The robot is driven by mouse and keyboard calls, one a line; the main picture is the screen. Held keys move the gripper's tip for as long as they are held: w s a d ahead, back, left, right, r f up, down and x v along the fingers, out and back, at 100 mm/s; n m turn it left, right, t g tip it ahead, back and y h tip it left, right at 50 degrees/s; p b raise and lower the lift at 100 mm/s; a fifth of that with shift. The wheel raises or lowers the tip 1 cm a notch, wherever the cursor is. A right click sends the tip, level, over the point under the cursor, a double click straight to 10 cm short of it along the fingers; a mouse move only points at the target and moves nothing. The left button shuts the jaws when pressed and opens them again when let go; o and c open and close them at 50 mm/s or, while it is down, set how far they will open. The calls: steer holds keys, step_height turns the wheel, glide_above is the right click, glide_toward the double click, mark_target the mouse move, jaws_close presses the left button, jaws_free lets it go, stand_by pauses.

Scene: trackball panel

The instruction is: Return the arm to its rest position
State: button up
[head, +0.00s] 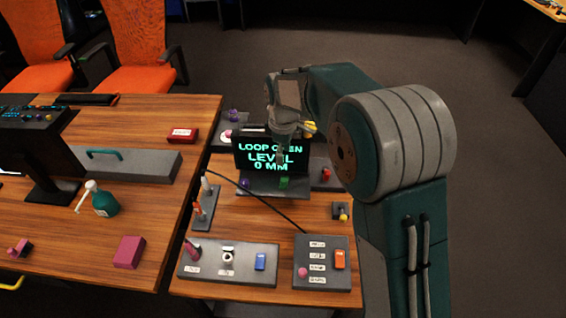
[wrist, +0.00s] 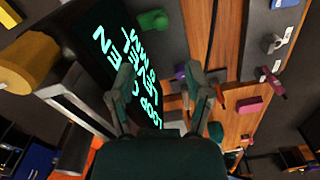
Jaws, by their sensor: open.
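My arm reaches in from the right in the head view and bends over the wooden table. My gripper (head: 281,160) hangs down in front of the black screen (head: 243,160), covering part of its text. The screen reads "LOOP OPEN", "LEVEL" and "0 MM" in green. In the wrist view my gripper (wrist: 163,92) is open, its two fingers apart with nothing between them. The screen (wrist: 88,40) shows close behind the fingers there, with its text tilted. Contact between gripper and screen cannot be told.
A grey panel (head: 215,272) with a blue switch and a box (head: 322,283) with an orange switch sit at the table's front. A dark cable crosses the wood. Open floor (head: 480,150) lies right of my arm.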

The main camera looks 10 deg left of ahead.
steer(key=shift+r, duration=0.2)
steer(key=shift+r, duration=0.1)
steer(key=s+d+r+m+t, duration=0.3)
steer(key=s+d+r+m, duration=0.4)
steer(key=s+d+r, duration=0.5)
steer(key=s+d+r+m+t, duration=0.1)
steer(key=s+d+m+t, duration=0.1)
steer(key=s+d+m, duration=0.6)
steer(key=s+d, duration=0.2)
steer(key=s, duration=0.4)
steer(key=shift+s+d+r+m+t, duration=0.3)
steer(key=shift+s+d+r, duration=0.05)
steer(key=shift+s+d, duration=0.05)
stand_by(2.2)
